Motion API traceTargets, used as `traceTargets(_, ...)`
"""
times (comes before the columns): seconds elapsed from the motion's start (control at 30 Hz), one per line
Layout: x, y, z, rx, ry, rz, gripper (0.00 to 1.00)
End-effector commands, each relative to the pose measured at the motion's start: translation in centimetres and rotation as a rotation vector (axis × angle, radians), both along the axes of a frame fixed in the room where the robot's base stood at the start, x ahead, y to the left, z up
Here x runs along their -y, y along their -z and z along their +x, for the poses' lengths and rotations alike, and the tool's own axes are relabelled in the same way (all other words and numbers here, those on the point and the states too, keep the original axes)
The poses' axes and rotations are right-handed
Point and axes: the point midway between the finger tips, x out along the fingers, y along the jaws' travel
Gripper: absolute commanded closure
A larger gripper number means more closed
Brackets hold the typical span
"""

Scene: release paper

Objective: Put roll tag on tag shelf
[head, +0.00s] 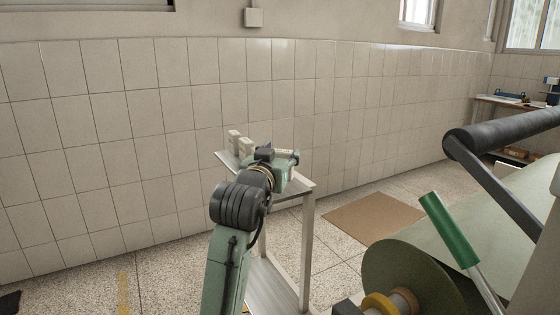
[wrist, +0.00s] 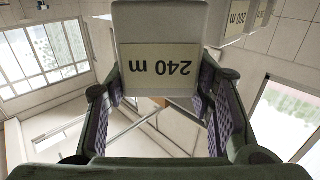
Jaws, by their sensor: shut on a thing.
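The roll tag (wrist: 163,62) is a pale block with a cream label reading "240 m", upside down in the wrist view. My gripper (wrist: 160,90) is shut on it, one purple-padded finger on each side. In the head view my gripper (head: 287,163) is over the tag shelf (head: 303,186), a small metal stand against the tiled wall. The held tag is mostly hidden there by my arm. I cannot tell whether it touches the shelf top. Pale tag blocks (head: 234,138) stand at the shelf's far left end, and similar blocks (wrist: 236,18) show at top right in the wrist view.
The stand has a lower shelf (head: 272,288). A large green roll (head: 400,270) with a dark bar (head: 500,132) and green handle (head: 449,229) fills the right foreground. A brown mat (head: 372,219) lies on the floor behind. A side table (head: 505,101) stands far right.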

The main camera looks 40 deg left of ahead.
Motion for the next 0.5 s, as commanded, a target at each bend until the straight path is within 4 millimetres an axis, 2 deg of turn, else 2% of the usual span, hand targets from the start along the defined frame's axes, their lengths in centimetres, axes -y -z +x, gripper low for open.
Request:
traceTargets(0.1, -0.1, 1.6, -0.1, -0.001, -0.002, -0.003, 0.79)
traceTargets(0.2, 0.1, 2.2, -0.1, -0.001, 0.000, 0.000, 0.79)
traceTargets(0.5, 0.1, 2.5, 0.0, 0.000, 0.001, 0.000, 0.79)
